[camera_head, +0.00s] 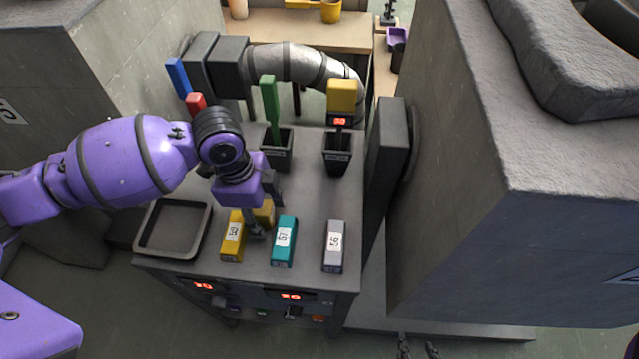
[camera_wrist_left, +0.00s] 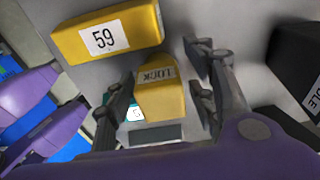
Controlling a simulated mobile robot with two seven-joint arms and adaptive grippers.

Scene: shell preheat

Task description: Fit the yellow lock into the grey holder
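The yellow lock (camera_wrist_left: 160,95), labelled LOCK, is between the fingers of my left gripper (camera_wrist_left: 163,85) in the left wrist view. A gap shows on its right side, so the fingers look open around it. In the head view the lock (camera_head: 264,213) is partly hidden by my left gripper (camera_head: 257,226), low over the bench top. Which thing is the grey holder is unclear; two dark grey holders stand further back, one (camera_head: 275,155) with a green bar, one (camera_head: 337,158) with a yellow-topped piece. Fingertips of my right gripper (camera_head: 418,346) show apart at the bottom edge, empty.
Yellow block 59 (camera_head: 233,237), a teal block (camera_head: 284,241) and a grey block 56 (camera_head: 334,246) line the bench front. An empty dark tray (camera_head: 145,232) is at left. A dark upright panel (camera_head: 387,150) and a large grey block (camera_head: 510,220) bound the right.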

